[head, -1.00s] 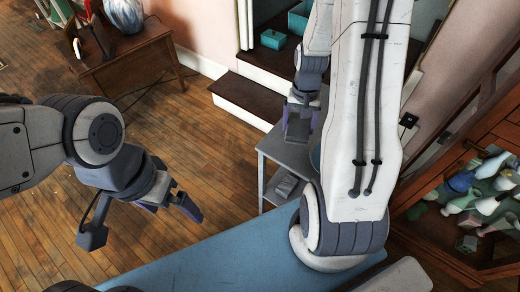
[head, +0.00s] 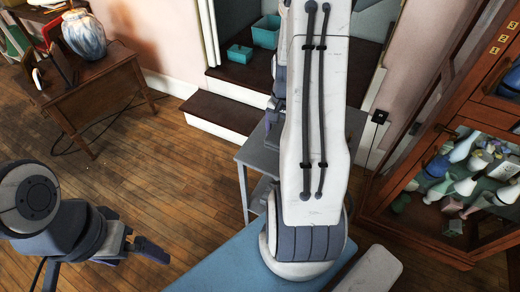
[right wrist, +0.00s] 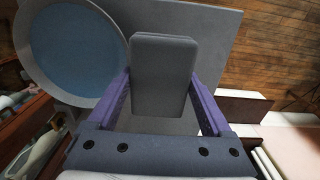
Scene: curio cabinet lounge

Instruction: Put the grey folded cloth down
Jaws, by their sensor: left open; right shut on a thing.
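The grey folded cloth (right wrist: 163,72) is a flat, rounded block between the purple fingers of my right gripper (right wrist: 163,88) in the right wrist view. The gripper is shut on it. Behind the cloth is a grey table top (right wrist: 222,35); I cannot tell whether the cloth touches it. In the head view my right gripper (head: 272,112) is mostly hidden behind my right arm, above the grey side table (head: 248,152), and the cloth cannot be made out. My left gripper (head: 143,247) is open and empty over the wooden floor at lower left.
A round tray with a pale rim (right wrist: 38,65) and blue inside lies on the table beside the cloth. A glass-fronted cabinet (head: 405,225) holding several vases stands at right. Dark steps (head: 225,112) rise behind the table. A wooden desk (head: 95,90) bears a vase.

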